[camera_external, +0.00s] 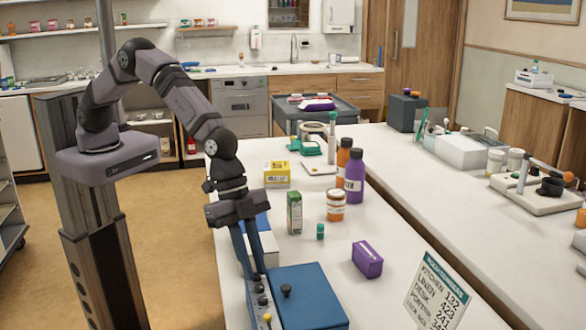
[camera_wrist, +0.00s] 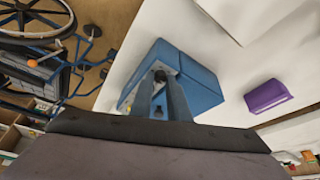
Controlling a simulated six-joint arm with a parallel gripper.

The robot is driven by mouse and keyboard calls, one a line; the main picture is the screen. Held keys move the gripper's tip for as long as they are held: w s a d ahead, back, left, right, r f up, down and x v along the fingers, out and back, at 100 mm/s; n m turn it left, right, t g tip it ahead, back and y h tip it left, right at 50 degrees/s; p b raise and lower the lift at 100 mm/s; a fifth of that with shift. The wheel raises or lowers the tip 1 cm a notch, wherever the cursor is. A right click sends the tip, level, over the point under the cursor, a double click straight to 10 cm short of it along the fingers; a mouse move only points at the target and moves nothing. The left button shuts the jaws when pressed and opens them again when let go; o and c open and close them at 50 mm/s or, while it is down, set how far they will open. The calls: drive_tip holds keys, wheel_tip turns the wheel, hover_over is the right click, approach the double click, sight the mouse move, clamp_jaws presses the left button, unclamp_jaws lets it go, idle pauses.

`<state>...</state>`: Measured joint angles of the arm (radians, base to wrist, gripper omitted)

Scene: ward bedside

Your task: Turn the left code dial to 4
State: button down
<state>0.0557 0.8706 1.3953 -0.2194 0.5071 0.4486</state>
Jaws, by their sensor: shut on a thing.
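A blue lock box (camera_external: 310,300) stands at the front left of the white counter. A black knob (camera_external: 286,290) sits on its top. Small dark dials (camera_external: 262,300) and a yellow knob (camera_external: 267,318) line its left-facing side. My gripper (camera_external: 258,272) points down at the far end of this row, with its fingers shut on a small dark dial. In the wrist view the fingers (camera_wrist: 168,92) reach the blue box (camera_wrist: 203,85) and close around the dial (camera_wrist: 160,75). The fingers partly hide the dial, and its number cannot be read.
A purple box (camera_external: 367,259) lies right of the blue box. A sign (camera_external: 437,292) with words and numbers stands at the front. A green carton (camera_external: 294,212), a pill bottle (camera_external: 335,205) and taller bottles stand behind.

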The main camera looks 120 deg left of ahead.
drive_tip(key=m+b, duration=0.1)
drive_tip(key=m+h+b, duration=0.1)
drive_tip(key=b, duration=0.1)
drive_tip(key=shift+w+a+f+m+g+b, duration=0.2)
drive_tip(key=shift+f+m+g+b, duration=0.1)
drive_tip(key=shift+m, duration=0.1)
drive_tip(key=shift+a+r+m+g+h+b, duration=0.15)
drive_tip(key=shift+m+g+h+b, duration=0.15)
drive_tip(key=shift+m+b, duration=0.55)
drive_tip(key=shift+d+r+m+g+h+b, duration=0.15)
drive_tip(key=shift+m+h+b, duration=0.3)
drive_tip(key=shift+m, duration=0.8)
drive_tip(key=shift+a, duration=0.1)
drive_tip(key=c, duration=2)
unclamp_jaws()
drive_tip(key=shift+r+y, duration=0.1)
drive_tip(key=shift+y, duration=0.15)
